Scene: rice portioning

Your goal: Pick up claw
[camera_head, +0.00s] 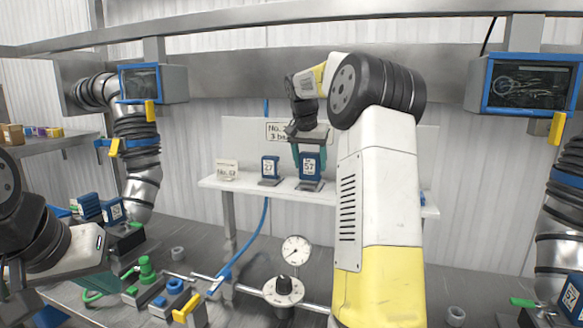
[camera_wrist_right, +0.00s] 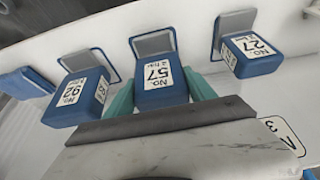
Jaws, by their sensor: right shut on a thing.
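The claw I take to be the blue block labelled 57 (camera_head: 311,166), standing on a grey base on the white shelf; it is also at the centre of the right wrist view (camera_wrist_right: 158,78). My right gripper (camera_head: 309,155) reaches over the shelf from behind the arm. Its teal fingers lie on either side of block 57 and are shut on it. The block still appears to be at shelf level. My left gripper (camera_head: 90,284) is at the lower left above the workbench, with teal fingers partly seen; its opening is unclear.
Blue block 27 (camera_head: 270,167) stands left of block 57 on the shelf (camera_head: 238,187). Blue block 92 (camera_wrist_right: 78,92) is on its other side. A gauge (camera_head: 296,250), valves and green fittings (camera_head: 146,268) crowd the workbench below.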

